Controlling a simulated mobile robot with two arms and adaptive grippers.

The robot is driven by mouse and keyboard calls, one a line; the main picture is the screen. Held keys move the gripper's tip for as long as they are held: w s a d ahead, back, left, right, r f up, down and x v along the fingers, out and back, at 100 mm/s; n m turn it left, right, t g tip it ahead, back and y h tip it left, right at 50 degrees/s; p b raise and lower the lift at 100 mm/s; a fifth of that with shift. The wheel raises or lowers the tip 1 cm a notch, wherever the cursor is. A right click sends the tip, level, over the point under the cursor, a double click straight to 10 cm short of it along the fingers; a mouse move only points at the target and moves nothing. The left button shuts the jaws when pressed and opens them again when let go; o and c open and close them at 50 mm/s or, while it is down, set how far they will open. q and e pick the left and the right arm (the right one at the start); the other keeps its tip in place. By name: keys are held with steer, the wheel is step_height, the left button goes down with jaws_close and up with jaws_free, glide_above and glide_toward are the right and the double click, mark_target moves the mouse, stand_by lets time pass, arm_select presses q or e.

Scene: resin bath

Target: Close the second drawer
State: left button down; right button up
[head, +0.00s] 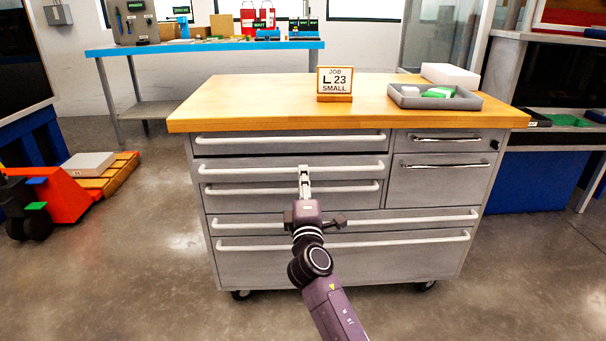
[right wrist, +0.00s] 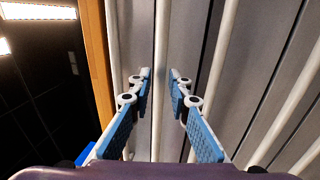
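The grey drawer cabinet (head: 345,262) stands in front of me. Its second drawer (head: 250,163) on the left side stands slightly out, with a dark gap along its top edge. The white bar handle of the second drawer (head: 240,171) runs across its front. My right gripper (head: 304,173) is at the middle of this handle. In the right wrist view, my right gripper (right wrist: 160,78) has its blue-padded fingers apart, with the second drawer's handle (right wrist: 161,40) running between them and space on both sides. Whether the fingers touch the drawer front is unclear. My left gripper is not in view.
A wooden top (head: 250,98) overhangs the drawers and carries a job sign (head: 334,82) and a grey tray (head: 435,101). The other drawers look shut. An orange cart (head: 68,192) stands at the left.

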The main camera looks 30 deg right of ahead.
steer(key=shift+x, duration=1.75)
jaws_close()
